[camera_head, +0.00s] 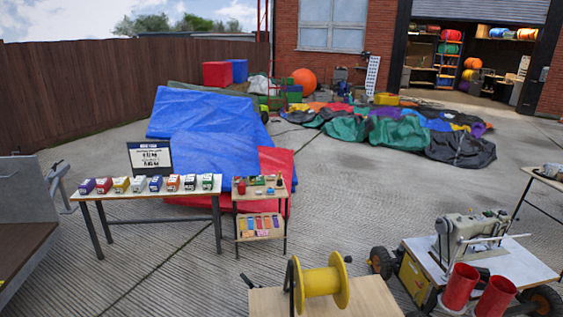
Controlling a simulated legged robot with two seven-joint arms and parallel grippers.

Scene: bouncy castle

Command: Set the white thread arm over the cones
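A pale sewing machine (468,232) stands on a wheeled cart (530,262) at the lower right. Two red, tapered, cylinder-like pieces stand at the cart's near side, a left one (461,287) and a right one (495,298). They may be the cones, but I cannot tell for sure. The right one is cut off by the bottom edge of the picture. I cannot clearly make out a separate white thread arm above them. Neither of my grippers shows in the head view.
A yellow reel (322,283) sits on a wooden top (375,298) left of the cart. A table of small boxes (120,194) and a small shelf stand (262,205) are farther left. Blue tarpaulin (200,115) lies behind. Open concrete (370,205) lies between.

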